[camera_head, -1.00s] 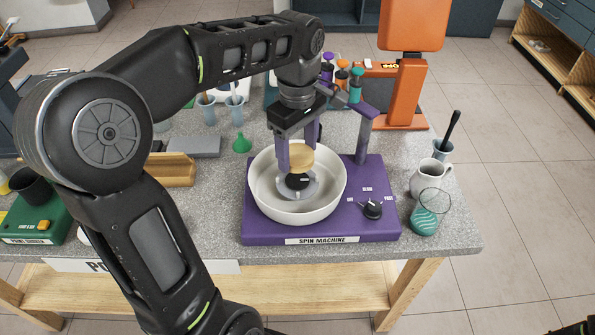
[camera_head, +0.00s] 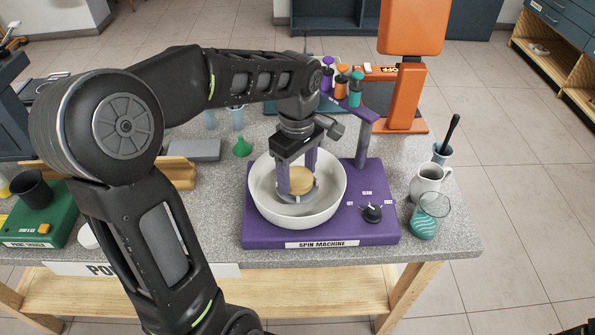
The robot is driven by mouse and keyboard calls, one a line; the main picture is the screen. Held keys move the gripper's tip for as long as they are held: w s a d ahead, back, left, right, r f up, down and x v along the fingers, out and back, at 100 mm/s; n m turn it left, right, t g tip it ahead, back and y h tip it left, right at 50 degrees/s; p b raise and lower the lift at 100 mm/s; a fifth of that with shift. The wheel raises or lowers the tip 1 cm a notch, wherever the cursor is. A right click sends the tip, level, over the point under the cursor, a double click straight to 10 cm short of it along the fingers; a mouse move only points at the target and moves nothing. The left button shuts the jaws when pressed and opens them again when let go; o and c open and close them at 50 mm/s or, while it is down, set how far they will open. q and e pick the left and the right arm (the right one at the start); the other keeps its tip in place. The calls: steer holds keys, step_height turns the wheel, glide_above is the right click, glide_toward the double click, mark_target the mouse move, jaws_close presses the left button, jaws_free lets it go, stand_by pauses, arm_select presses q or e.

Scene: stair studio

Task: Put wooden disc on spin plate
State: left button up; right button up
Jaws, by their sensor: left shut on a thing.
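The round wooden disc (camera_head: 302,177) is between the fingers of my left gripper (camera_head: 298,184), which is shut on it. The disc is inside the white bowl of the purple spin machine (camera_head: 378,228), low over the grey spin plate (camera_head: 296,198). The disc covers much of the plate, and I cannot tell whether the two touch. The bowl's white wall (camera_head: 325,212) surrounds the plate and the fingertips.
The machine's purple post (camera_head: 362,140) with colored bottles stands behind the bowl. A black knob (camera_head: 372,212) is right of it. A white pitcher (camera_head: 428,182) and a glass with teal stripes (camera_head: 428,217) stand near the right table edge. A green funnel (camera_head: 242,147) is at left.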

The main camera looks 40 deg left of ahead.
mark_target(298, 177)
arm_select(q)
steer(key=shift+f, duration=0.2)
steer(key=o, duration=1.4)
steer(key=shift+c, duration=0.2)
steer(key=shift+r, duration=0.2)
steer(key=shift+r, duration=0.15)
step_height(298, 177, up, 12)
steer(key=p, duration=0.2)
